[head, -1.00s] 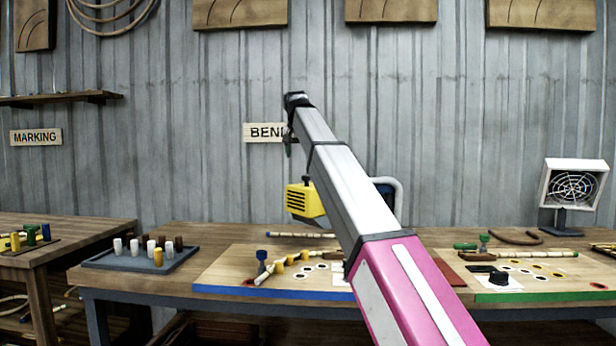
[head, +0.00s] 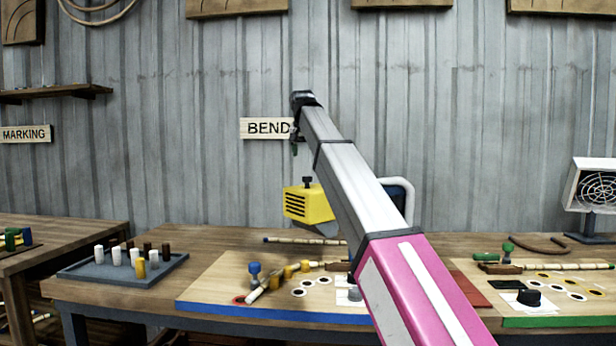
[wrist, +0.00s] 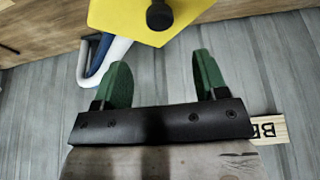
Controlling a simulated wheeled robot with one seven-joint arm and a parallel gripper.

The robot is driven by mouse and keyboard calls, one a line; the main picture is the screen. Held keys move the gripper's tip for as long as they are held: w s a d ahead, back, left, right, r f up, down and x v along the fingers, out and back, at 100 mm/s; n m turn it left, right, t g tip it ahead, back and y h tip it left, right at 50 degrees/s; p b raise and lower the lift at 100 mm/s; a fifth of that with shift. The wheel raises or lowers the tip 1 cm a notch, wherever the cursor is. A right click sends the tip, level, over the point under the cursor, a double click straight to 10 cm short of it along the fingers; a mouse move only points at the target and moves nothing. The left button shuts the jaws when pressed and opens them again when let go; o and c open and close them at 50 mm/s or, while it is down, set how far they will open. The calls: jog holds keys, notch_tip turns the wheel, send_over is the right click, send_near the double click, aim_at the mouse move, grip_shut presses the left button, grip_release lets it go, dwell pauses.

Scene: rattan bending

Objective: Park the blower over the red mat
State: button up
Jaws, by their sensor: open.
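The blower is a yellow box (head: 308,204) with a slatted front, a black knob on top and a grey part below. In the head view it is at the back of the middle table, partly behind my arm. In the wrist view its yellow body (wrist: 150,18) and black knob are beyond the fingertips, with no part between them. My gripper (wrist: 162,62) has green fingers spread apart and empty. In the head view my gripper (head: 295,148) is above the blower, before the BEND sign. A red mat (head: 472,291) shows partly to the right of my arm.
A white curved tube (head: 403,190) with a blue part stands right of the yellow box. A blue-edged board (head: 215,283) and a green-edged board (head: 585,308) hold bending pieces. A peg tray (head: 75,267) is at left, a white-framed fan (head: 592,186) at right.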

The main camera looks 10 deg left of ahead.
jog(key=x, duration=1)
grip_shut()
jog(key=shift+s, duration=0.1)
